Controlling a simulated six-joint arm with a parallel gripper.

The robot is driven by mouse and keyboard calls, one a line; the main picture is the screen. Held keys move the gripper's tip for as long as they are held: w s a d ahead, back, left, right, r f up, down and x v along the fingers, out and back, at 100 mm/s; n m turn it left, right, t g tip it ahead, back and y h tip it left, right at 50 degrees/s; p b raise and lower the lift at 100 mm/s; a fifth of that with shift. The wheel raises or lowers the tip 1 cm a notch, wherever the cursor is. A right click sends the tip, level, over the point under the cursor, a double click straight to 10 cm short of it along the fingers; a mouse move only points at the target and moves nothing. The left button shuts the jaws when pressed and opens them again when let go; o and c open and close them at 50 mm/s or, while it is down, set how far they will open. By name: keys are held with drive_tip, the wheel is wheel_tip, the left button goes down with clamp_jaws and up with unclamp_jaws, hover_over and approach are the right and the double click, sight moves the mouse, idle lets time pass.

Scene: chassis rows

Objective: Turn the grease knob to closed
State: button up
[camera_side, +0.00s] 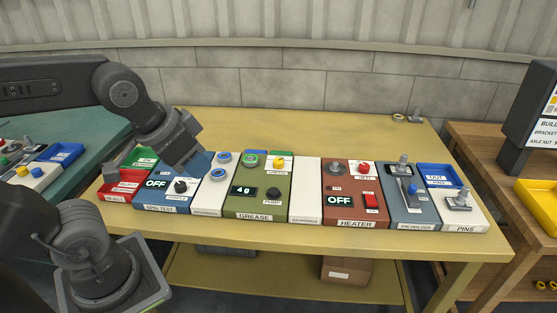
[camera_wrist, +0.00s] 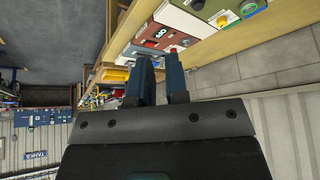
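The green GREASE panel (camera_side: 258,208) stands in the middle of the row of panels. The knob pointers are too small to read. My gripper (camera_side: 203,163) hangs above the SPIN TEST and white panels, left of the grease panel and apart from its knobs. In the wrist view my gripper's fingers (camera_wrist: 159,62) stand apart with nothing between them.
The SPIN TEST panel (camera_side: 158,197) and a white panel with blue-ringed parts (camera_side: 219,173) lie left of the grease panel. A blank white panel (camera_side: 305,190), the HEATER panel (camera_side: 352,210) and others lie right. The yellow bench (camera_side: 330,122) is mostly clear behind.

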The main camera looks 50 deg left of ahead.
drive_tip(key=o, duration=0.6)
drive_tip(key=w+a+r, duration=0.1)
drive_tip(key=w+r, duration=0.1)
drive_tip(key=w, duration=0.3)
drive_tip(key=w+a+r+g, duration=0.1)
drive_tip(key=w+a, duration=0.1)
drive_tip(key=w, duration=0.3)
drive_tip(key=shift+w+r+m+g, duration=0.3)
drive_tip(key=shift+w+r+m, duration=0.05)
drive_tip(key=shift+m, duration=0.05)
drive_tip(key=shift+o, duration=1.4)
drive_tip(key=w+a+f+g, duration=0.1)
drive_tip(key=w+a, duration=0.3)
drive_tip(key=w, duration=0.5)
drive_tip(key=shift+w+a+m+y, duration=0.2)
drive_tip(key=shift+w+m+y, duration=0.1)
drive_tip(key=shift+m, duration=0.1)
drive_tip(key=m+g, duration=0.2)
drive_tip(key=g, duration=0.1)
hover_over(278, 160)
wheel_tip(278, 160, down, 15)
wheel_tip(278, 160, down, 14)
drive_tip(key=shift+d+r, duration=0.1)
drive_tip(key=shift+r, duration=0.15)
drive_tip(key=c, duration=0.9)
